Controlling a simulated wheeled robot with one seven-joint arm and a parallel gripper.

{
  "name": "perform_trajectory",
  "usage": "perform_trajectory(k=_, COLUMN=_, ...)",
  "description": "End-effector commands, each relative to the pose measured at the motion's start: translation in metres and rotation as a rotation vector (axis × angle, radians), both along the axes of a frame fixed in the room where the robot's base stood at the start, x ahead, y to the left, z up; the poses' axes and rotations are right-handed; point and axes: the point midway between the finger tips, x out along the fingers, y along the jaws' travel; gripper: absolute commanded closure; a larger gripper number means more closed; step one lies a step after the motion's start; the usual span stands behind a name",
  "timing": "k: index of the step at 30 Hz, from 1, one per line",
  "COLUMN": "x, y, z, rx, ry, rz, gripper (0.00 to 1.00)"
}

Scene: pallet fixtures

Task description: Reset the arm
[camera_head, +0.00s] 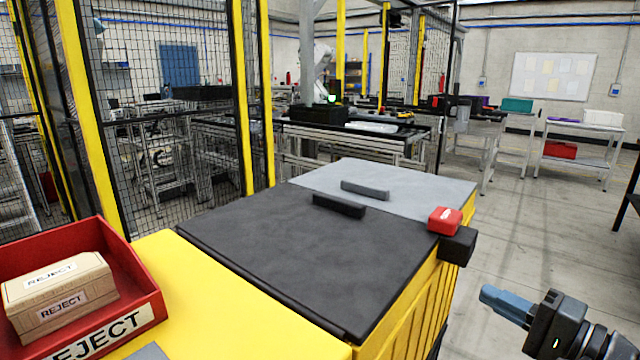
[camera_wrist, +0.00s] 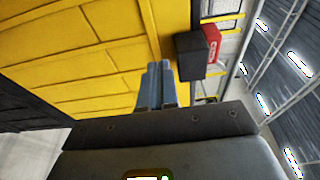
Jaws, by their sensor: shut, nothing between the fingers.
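My gripper (camera_head: 507,304) is at the lower right in the head view, to the right of the yellow cabinet (camera_head: 405,325) and apart from it. Its blue-grey fingers point left. In the wrist view my gripper's fingers (camera_wrist: 157,68) lie side by side, shut and empty. The yellow cabinet side (camera_wrist: 110,45) fills much of the wrist view beyond the fingers.
The cabinet top has a dark lid (camera_head: 300,245) and a grey lid (camera_head: 415,188), each with a handle. A red box (camera_head: 444,220) sits by a black block (camera_head: 458,246) at the corner. A red REJECT tray (camera_head: 140,290) holds a carton (camera_head: 60,297). Open floor lies right.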

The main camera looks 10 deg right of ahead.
Motion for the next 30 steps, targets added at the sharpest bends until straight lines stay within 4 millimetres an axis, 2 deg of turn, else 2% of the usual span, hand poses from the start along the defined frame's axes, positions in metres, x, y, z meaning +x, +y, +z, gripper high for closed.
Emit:
perform_trajectory(k=1, x=-0.005, y=0.02, z=-0.018, rx=-0.005, ry=0.012, rz=-0.035, gripper=1.0)
perform_trajectory(k=5, x=-0.021, y=0.054, z=-0.056, rx=-0.058, ry=0.043, rz=-0.141, gripper=1.0)
perform_trajectory(k=8, x=-0.042, y=0.077, z=-0.084, rx=-0.119, ry=0.072, rz=-0.215, gripper=1.0)
perform_trajectory(k=12, x=-0.083, y=0.103, z=-0.117, rx=-0.237, ry=0.115, rz=-0.305, gripper=1.0)
perform_trajectory(k=16, x=-0.129, y=0.12, z=-0.14, rx=-0.375, ry=0.149, rz=-0.366, gripper=1.0)
perform_trajectory(k=20, x=-0.182, y=0.129, z=-0.153, rx=-0.543, ry=0.168, rz=-0.404, gripper=1.0)
perform_trajectory(k=23, x=-0.223, y=0.132, z=-0.155, rx=-0.687, ry=0.168, rz=-0.418, gripper=1.0)
perform_trajectory(k=26, x=-0.264, y=0.132, z=-0.151, rx=-0.841, ry=0.151, rz=-0.414, gripper=1.0)
perform_trajectory(k=30, x=-0.317, y=0.127, z=-0.133, rx=-1.069, ry=0.093, rz=-0.382, gripper=1.0)
